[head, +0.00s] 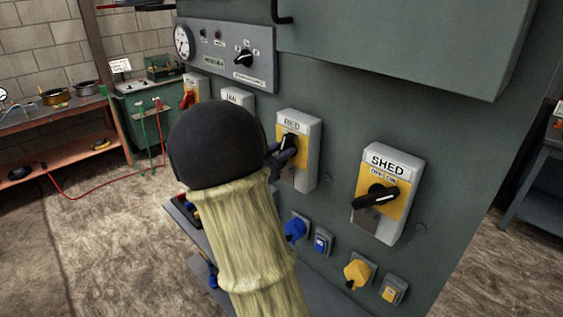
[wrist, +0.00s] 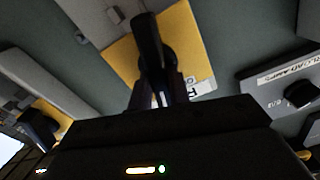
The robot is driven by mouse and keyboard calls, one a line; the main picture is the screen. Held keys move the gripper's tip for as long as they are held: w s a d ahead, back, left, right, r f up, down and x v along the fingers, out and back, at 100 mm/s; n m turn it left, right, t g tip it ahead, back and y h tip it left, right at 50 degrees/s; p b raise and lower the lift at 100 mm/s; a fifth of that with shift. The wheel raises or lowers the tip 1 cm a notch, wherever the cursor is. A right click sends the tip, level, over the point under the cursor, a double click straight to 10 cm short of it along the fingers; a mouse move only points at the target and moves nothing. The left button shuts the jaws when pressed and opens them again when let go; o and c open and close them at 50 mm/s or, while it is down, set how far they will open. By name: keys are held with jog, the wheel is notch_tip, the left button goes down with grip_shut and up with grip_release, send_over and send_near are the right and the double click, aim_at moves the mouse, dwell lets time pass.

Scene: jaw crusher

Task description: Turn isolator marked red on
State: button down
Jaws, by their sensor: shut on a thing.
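The isolator (head: 298,165), a grey box with a yellow plate and a black rotary handle, is mounted on the green-grey panel. Its white label seems to read RED. The handle (head: 288,142) is partly hidden by my gripper (head: 279,156), which reaches it from the left. In the wrist view, my gripper (wrist: 159,92) is shut on the black handle (wrist: 147,38) in front of the yellow plate (wrist: 183,37). The handle's exact angle against the off and on marks cannot be read.
The SHED isolator (head: 382,193) is to the right. The JAW isolator (head: 238,97) and one with a red handle (head: 188,99) are to the left. Blue (head: 295,229) and yellow (head: 357,273) sockets sit below. A gauge panel (head: 225,52) is above.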

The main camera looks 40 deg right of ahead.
jog(key=m+b, duration=0.4)
jog(key=b, duration=0.1)
jog(key=shift+s+d+f, duration=0.1)
jog(key=shift+s+f, duration=0.05)
jog(key=shift+s, duration=0.1)
jog(key=shift+m+b, duration=0.85)
jog(key=shift+m, duration=0.05)
jog(key=shift+r, duration=0.2)
jog(key=c, duration=1.3)
grip_release()
jog(key=shift+s, duration=0.15)
jog(key=shift+f, duration=0.1)
